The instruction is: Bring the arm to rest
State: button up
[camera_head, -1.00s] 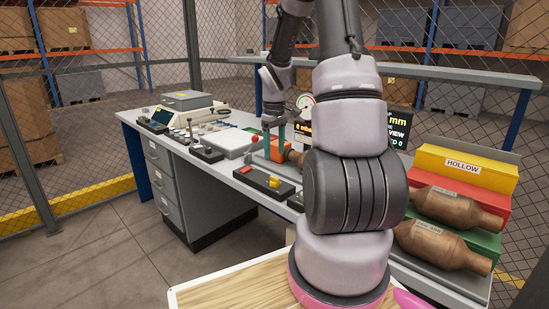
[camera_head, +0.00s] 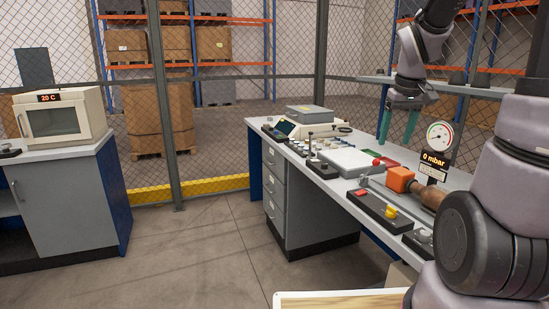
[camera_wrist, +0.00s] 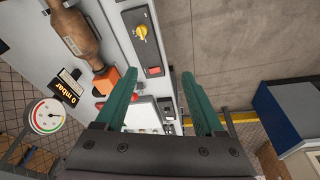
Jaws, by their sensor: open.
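My gripper (camera_head: 397,128) is raised above the far side of the long workbench (camera_head: 262,137), its two green fingers pointing down. In the wrist view, my gripper (camera_wrist: 160,100) has its fingers spread wide with nothing between them. My dark and pale arm fills the right edge of the head view. The orange block (camera_head: 400,179) with a brown converter (camera_head: 429,195) against it lies on the bench below and to the right of the fingers. They also show in the wrist view as the orange block (camera_wrist: 106,81) and the converter (camera_wrist: 76,38).
A round gauge (camera_head: 439,136) with a "0 mbar" display (camera_head: 434,161) stands close to my gripper's right. A black control box (camera_head: 385,212) lies on the bench's front edge. An oven (camera_head: 61,114) sits on a cabinet at left. Open floor lies between cabinet and bench.

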jog(key=s+a+r+m+t+y, duration=0.1)
jog(key=s+a+r+m+t, duration=0.1)
jog(key=s+r, duration=0.3)
jog(key=s+a+r+m+t+y, duration=0.1)
jog(key=s+a+r+m+t, duration=0.1)
jog(key=s+a+r, duration=0.3)
jog(key=s, duration=0.4)
jog(key=shift+s+a+r+m, duration=0.15)
jog(key=shift+a+r+m, duration=0.1)
jog(key=shift+r+m, duration=0.05)
dwell(0.8)
